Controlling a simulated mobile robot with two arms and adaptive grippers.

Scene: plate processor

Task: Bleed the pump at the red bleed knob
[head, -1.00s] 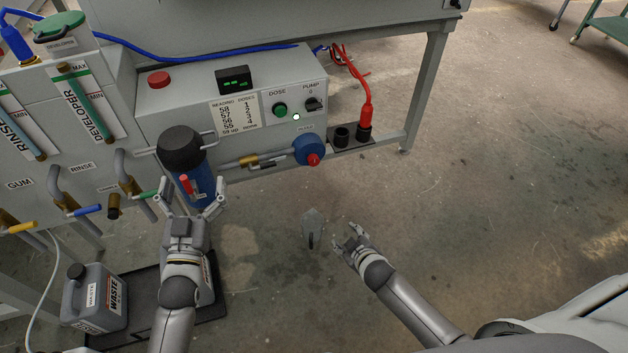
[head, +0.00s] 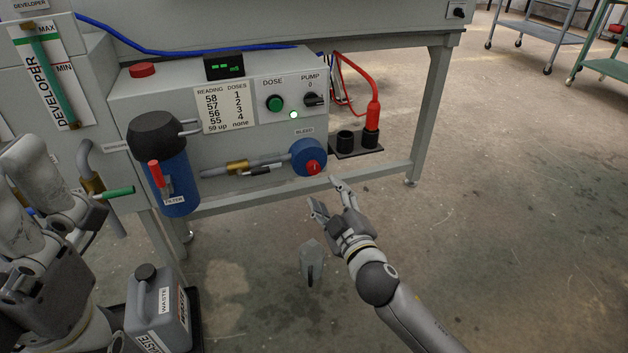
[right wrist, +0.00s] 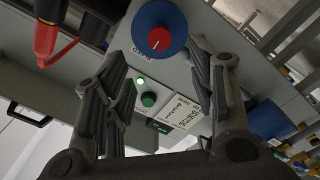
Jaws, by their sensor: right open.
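The red bleed knob (head: 313,168) sits on the face of the round blue pump head (head: 304,154), under the BLEED label at the lower right of the grey control box. In the right wrist view the red knob (right wrist: 159,39) shows at the top, between and beyond the fingers. My right gripper (head: 326,196) is open and empty, just below and to the right of the knob, apart from it. My left gripper (head: 40,190) is at the left edge, close to the camera; its fingers are not clear enough to judge.
A blue filter (head: 176,178) with a red lever hangs left of the pump. Black holders (head: 345,140) with a red-handled probe (head: 373,115) stand to the right. A waste jug (head: 160,305) stands at lower left.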

